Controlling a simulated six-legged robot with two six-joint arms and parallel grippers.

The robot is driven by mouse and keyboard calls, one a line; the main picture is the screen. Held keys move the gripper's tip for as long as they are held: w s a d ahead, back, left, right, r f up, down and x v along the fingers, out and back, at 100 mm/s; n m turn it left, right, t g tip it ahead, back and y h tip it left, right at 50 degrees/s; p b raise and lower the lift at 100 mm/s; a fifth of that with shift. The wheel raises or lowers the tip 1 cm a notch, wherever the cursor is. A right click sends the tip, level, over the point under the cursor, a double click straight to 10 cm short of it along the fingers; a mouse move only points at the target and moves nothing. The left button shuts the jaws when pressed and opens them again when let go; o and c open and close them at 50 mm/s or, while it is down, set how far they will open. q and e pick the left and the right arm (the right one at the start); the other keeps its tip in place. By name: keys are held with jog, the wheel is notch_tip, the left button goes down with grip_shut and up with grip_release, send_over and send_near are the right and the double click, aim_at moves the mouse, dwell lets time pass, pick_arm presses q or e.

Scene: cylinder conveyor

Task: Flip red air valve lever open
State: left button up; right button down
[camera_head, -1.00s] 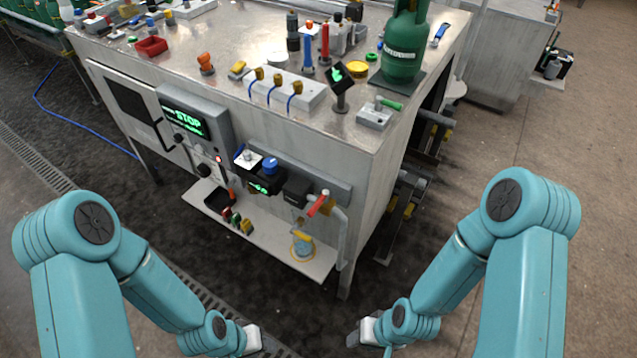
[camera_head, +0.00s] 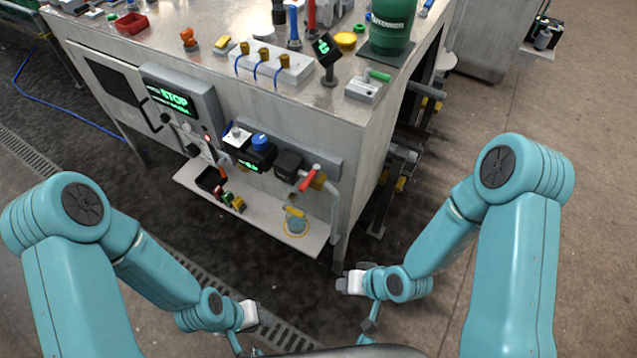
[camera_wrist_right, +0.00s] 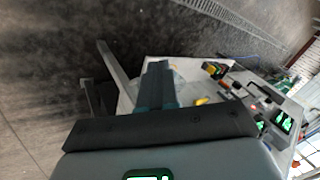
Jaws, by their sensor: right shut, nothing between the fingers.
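The red valve lever (camera_head: 308,180) sits on a pipe fitting at the front right corner of the steel bench, in the head view. It slants up from the fitting. My right gripper (camera_head: 346,284) is below and right of the lever, apart from it, near the bench's front right leg. It is shut and empty; its dark fingers (camera_wrist_right: 157,87) show together in the wrist view, pointing toward the bench's low shelf. I cannot make out the lever surely in that view. My left gripper (camera_head: 250,316) is low in front of the bench, and its fingers are too small to read.
A low shelf (camera_head: 265,225) juts out below the valve and carries a yellow-ringed part (camera_head: 296,222). A grey pipe (camera_head: 336,215) runs down right of the lever. A blue knob (camera_head: 260,142) and a lit STOP panel (camera_head: 175,99) are further left. Floor in front is clear.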

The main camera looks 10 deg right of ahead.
jog(key=w+a+r+n+t+y+b, duration=0.1)
jog(key=w+r+n+t+y+b, duration=0.15)
jog(key=w+r, duration=0.35)
jog(key=n+t+y+b, duration=0.2)
jog(key=n+y+b, duration=0.4)
jog(key=n+b, duration=0.2)
send_near(310, 181)
jog(key=s, duration=0.6)
jog(key=shift+n+t+h, duration=0.65)
jog(key=shift+n, duration=0.2)
jog(key=d+b, duration=0.1)
jog(key=d+r+b, duration=0.1)
jog(key=d, duration=0.1)
jog(key=d+b, duration=0.1)
jog(key=b, duration=0.1)
jog(key=shift+w+d+r, duration=0.15)
jog(key=shift+d+r, duration=0.1)
jog(key=shift+d, duration=0.1)
jog(key=shift+a, duration=0.1)
jog(key=shift+b+x, duration=1.6)
jog(key=shift+x, duration=5.4)
